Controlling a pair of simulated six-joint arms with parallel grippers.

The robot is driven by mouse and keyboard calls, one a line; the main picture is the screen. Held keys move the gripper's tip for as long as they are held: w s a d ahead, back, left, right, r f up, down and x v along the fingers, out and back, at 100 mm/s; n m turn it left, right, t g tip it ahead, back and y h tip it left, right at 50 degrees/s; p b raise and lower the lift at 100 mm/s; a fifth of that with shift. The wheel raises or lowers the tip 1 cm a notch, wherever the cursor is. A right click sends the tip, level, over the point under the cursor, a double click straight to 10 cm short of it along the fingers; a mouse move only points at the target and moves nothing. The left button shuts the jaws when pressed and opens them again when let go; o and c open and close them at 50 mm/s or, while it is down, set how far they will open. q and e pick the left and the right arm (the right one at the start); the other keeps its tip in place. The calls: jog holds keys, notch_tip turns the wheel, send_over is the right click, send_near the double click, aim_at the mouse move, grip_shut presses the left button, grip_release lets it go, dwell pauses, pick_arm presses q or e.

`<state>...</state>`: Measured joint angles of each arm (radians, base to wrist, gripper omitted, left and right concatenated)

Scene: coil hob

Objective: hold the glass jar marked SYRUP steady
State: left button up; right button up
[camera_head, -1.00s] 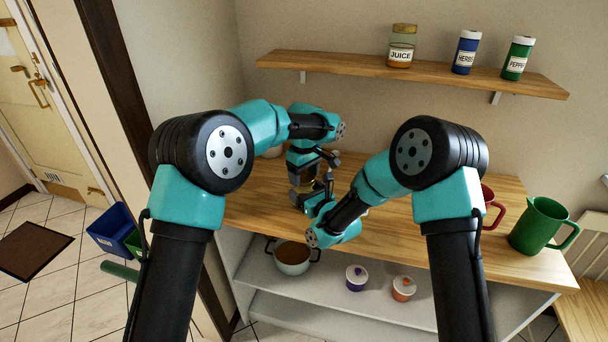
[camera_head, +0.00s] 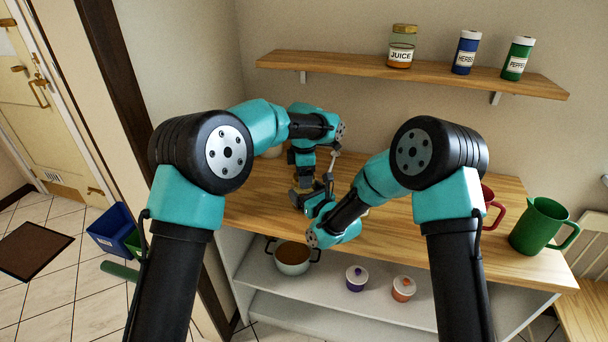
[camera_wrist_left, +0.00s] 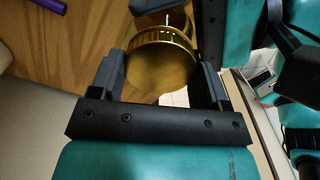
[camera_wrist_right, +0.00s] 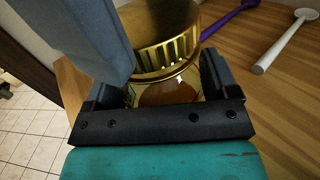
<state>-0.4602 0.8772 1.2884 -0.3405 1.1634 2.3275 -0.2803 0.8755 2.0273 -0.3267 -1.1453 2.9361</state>
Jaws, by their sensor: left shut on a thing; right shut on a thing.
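The glass jar (camera_wrist_right: 165,93) shows in the right wrist view, with brown contents under a ribbed gold lid (camera_wrist_right: 165,45). My right gripper (camera_wrist_right: 155,90) is shut around the jar's body, below the lid. My left gripper (camera_wrist_left: 162,65) is shut on the gold lid (camera_wrist_left: 160,62), with a finger on each side of it. In the head view my left gripper (camera_head: 304,183) and right gripper (camera_head: 320,198) meet low over the counter and mostly hide the jar. No SYRUP label can be read. I cannot tell whether the lid is loose.
The wooden counter (camera_head: 400,235) carries a green jug (camera_head: 540,222) and a red mug (camera_head: 490,208) at the right. A purple utensil (camera_wrist_right: 228,20) and a white one (camera_wrist_right: 285,40) lie near the jar. A pot (camera_head: 292,260) stands on the shelf below.

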pick_arm(q)
jog(key=shift+r, duration=0.45)
dwell(0.5)
jog(key=shift+r, duration=0.35)
jog(key=shift+r, duration=0.3)
jog(key=shift+r, duration=2)
pick_arm(e)
jog(key=o, duration=1.6)
jog(key=v, duration=1.2)
